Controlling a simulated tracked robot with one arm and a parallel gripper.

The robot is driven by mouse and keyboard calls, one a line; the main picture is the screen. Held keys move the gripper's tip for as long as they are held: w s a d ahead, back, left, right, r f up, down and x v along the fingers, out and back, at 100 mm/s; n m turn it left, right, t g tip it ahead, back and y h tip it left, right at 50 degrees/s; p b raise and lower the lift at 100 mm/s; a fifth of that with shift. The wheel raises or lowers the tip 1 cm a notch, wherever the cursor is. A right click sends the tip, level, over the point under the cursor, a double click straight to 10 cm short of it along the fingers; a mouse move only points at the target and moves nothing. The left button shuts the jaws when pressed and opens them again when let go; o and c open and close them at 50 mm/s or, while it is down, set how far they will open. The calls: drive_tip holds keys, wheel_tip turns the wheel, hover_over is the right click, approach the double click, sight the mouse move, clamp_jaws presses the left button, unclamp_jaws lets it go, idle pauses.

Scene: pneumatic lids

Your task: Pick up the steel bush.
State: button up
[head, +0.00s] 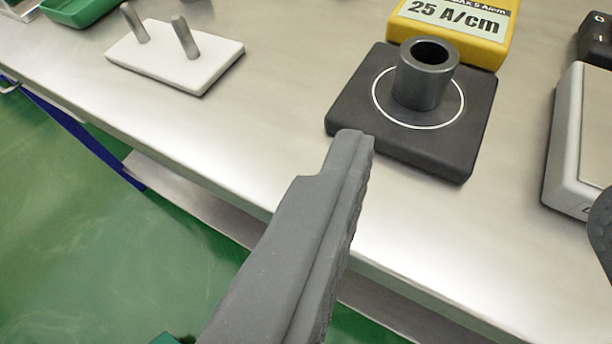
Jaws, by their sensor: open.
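The steel bush (420,88) is a dark grey hollow cylinder. It stands upright inside the white ring on a square black pad (360,108) on the steel bench. My gripper (478,182) is open and empty. Its left finger reaches up from the bottom of the picture, with its tip over the pad's near left edge. Only a small part of its right finger shows at the right edge. The bush appears beyond the fingertips and between them, apart from both.
A yellow block labelled 25 A/cm (470,45) stands right behind the pad. A grey-white device (565,140) is at the right. A white plate with two metal pins (215,70) and a green tray (75,12) are at the left. Bare bench (270,110) lies between.

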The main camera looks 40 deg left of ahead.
sight(425, 84)
drive_tip(key=shift+y, duration=0.4)
drive_tip(key=x, duration=0.2)
drive_tip(key=f+x, duration=0.1)
drive_tip(key=x, duration=0.2)
drive_tip(key=b+x, duration=0.1)
drive_tip(key=x, duration=0.1)
drive_tip(key=shift+s+a+f, duration=0.1)
drive_tip(key=shift+a+f, duration=0.25)
drive_tip(key=shift+b+x, duration=0.5)
drive_tip(key=shift+x, duration=2.5)
drive_tip(key=c, duration=1.2)
drive_tip(key=shift+r, duration=0.1)
drive_tip(key=shift+c, duration=0.2)
